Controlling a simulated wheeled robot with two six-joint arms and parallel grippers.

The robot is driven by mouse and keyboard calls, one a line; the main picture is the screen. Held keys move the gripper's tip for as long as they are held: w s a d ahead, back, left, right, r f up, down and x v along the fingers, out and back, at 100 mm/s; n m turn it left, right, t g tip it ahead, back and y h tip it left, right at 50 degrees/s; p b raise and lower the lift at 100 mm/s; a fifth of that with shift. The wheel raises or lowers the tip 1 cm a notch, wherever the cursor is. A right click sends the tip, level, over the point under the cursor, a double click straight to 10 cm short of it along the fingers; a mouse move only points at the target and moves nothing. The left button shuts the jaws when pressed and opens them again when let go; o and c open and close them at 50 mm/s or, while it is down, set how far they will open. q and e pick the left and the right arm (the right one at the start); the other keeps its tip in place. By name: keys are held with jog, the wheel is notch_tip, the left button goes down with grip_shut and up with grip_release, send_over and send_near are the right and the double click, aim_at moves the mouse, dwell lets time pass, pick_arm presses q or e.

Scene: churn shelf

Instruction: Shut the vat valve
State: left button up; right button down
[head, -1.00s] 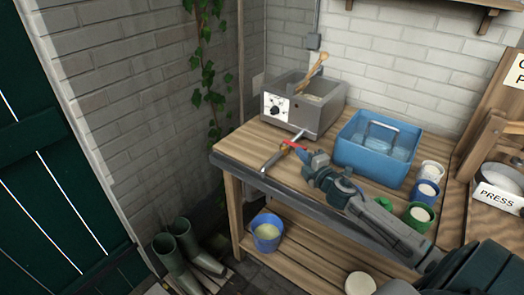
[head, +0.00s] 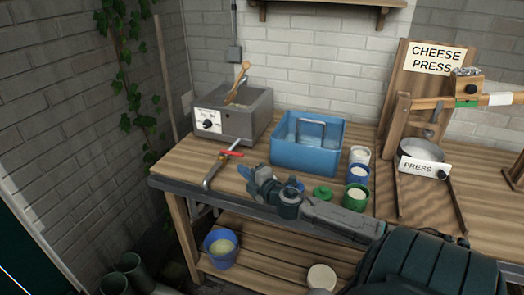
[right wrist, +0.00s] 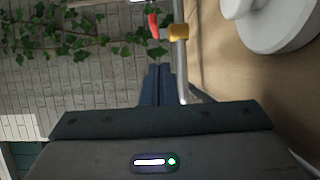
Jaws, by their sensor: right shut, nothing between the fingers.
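The grey vat (head: 255,122) with a dial stands at the back left of the bench. A metal outlet pipe (head: 212,174) runs from it towards the bench's front edge. The valve's red lever (head: 231,153) lies crosswise over the pipe in the head view. In the right wrist view, the lever (right wrist: 153,26) shows beside the brass valve body (right wrist: 178,32). My right gripper (head: 241,169) is shut and empty, just on the near side of the lever's right end, seemingly apart from it. Its closed fingers (right wrist: 157,70) point towards the valve, left of the pipe. My left gripper is out of view.
A blue tub (head: 308,158) stands right of the vat. Several cups and a green lid (head: 322,193) are right of my gripper. The cheese press (head: 400,150) is farther right. A blue bucket (head: 221,262) stands on the lower shelf. The front left bench corner is clear.

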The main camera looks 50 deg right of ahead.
jog(key=s+b, duration=0.1)
jog(key=s, duration=0.2)
jog(key=shift+s+r, duration=0.1)
jog(key=shift+s, duration=0.3)
jog(key=shift+s+d, duration=0.1)
jog(key=shift+s, duration=0.25)
jog(key=shift+s+d+r, duration=0.1)
jog(key=shift+s+d, duration=0.05)
jog(key=shift+s, duration=0.3)
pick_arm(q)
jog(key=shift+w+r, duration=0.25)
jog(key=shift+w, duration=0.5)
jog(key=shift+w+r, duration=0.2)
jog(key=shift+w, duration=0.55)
pick_arm(e)
jog(key=shift+s, duration=0.75)
